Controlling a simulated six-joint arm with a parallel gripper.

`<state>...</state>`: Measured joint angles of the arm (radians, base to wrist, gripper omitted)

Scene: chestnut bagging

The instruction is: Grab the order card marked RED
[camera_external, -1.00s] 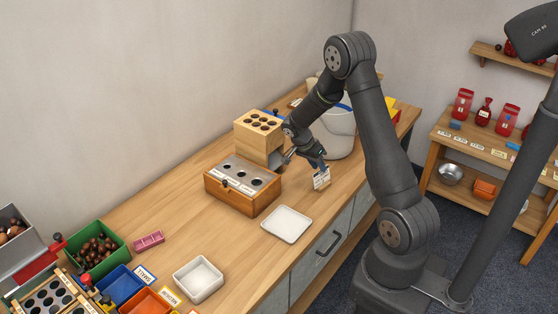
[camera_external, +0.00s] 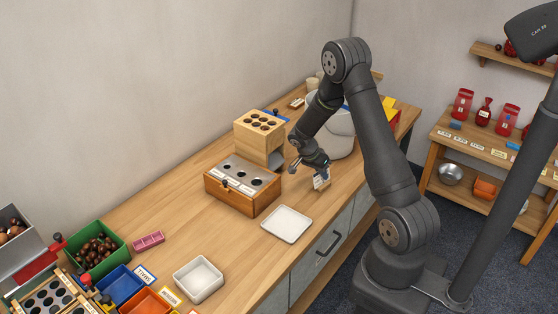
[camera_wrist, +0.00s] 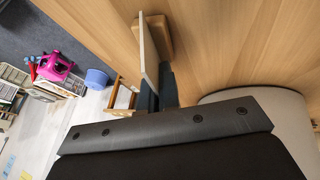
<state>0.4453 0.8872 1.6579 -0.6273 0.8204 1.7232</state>
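A small pale card (camera_external: 321,181) stands upright near the front edge of the bench in the external view; I cannot read its marking. In the wrist view the card (camera_wrist: 149,52) shows nearly edge-on, beside a wooden block (camera_wrist: 160,32) that looks like its stand. My gripper (camera_external: 321,170) is down at the card, reaching it from above. In the wrist view my dark gripper fingers (camera_wrist: 158,92) lie on either side of the card's near end, close to it. Whether they press on it cannot be seen.
A large pale bucket (camera_external: 338,132) stands right behind my gripper. A wooden box with holes (camera_external: 243,188), a taller wooden block (camera_external: 258,140) and a white tray (camera_external: 287,224) are to the left. A drawer handle (camera_external: 329,245) is on the bench front.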

